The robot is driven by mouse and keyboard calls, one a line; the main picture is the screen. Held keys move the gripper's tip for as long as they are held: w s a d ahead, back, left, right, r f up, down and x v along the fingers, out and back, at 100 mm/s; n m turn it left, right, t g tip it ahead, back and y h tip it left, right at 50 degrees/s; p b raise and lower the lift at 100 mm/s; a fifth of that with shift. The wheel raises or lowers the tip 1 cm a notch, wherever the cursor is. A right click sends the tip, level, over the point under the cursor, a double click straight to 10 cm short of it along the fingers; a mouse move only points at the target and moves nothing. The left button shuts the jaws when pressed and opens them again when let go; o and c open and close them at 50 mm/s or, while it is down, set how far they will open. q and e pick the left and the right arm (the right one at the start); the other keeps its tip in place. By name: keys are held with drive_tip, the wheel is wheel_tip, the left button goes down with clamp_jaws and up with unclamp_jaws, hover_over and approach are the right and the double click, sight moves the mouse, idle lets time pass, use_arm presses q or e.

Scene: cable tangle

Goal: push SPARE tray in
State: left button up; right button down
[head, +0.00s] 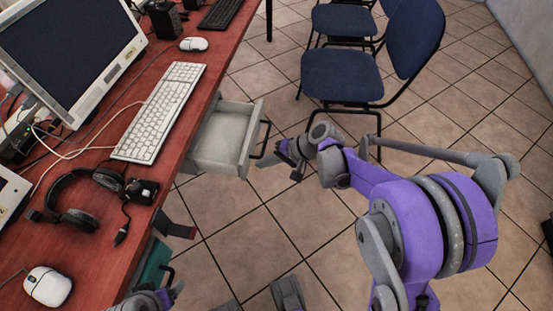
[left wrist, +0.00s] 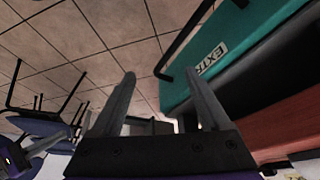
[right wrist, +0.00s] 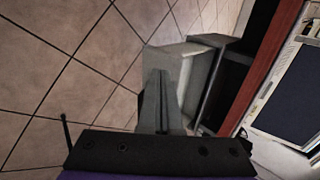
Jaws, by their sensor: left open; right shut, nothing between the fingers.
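A pale grey tray (head: 222,138) sticks out from under the red desk, with a dark handle (head: 263,137) on its front. No label on it is readable, so I cannot confirm it is SPARE. My right gripper (head: 284,152) is shut and empty, just outside the handle; I cannot tell whether they touch. In the right wrist view its closed fingers (right wrist: 162,75) overlap the grey tray (right wrist: 190,50). My left gripper (left wrist: 158,75) is open and empty beside a teal tray (left wrist: 240,35) whose visible label letters read "EXTR". The teal tray also shows low in the head view (head: 155,264).
The red desk (head: 95,215) holds a monitor, a white keyboard (head: 160,112), mice, headphones (head: 80,205) and loose cables. Blue chairs (head: 341,76) stand beyond the grey tray. Tiled floor (head: 250,215) is free between the desk and my right arm.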

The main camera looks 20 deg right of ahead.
sight(207, 161)
drive_tip(key=shift+w+a+r, duration=0.1)
drive_tip(key=shift+w+a, duration=0.4)
drive_tip(key=shift+a, duration=0.2)
drive_tip(key=shift+w+a+r, duration=0.1)
drive_tip(key=shift+w+a, duration=0.35)
drive_tip(key=shift+a, duration=0.25)
use_arm(q)
drive_tip(key=shift+w+f, duration=0.1)
drive_tip(key=shift+f, duration=0.25)
drive_tip(key=shift+r, duration=0.5)
use_arm(e)
drive_tip(key=w+a, duration=0.3)
drive_tip(key=a, duration=0.1)
drive_tip(key=w+a, duration=0.2)
drive_tip(key=a, duration=0.2)
drive_tip(key=w+a, duration=0.3)
drive_tip(key=a, duration=0.1)
drive_tip(key=shift+w+a, duration=0.3)
drive_tip(key=shift+a, duration=0.1)
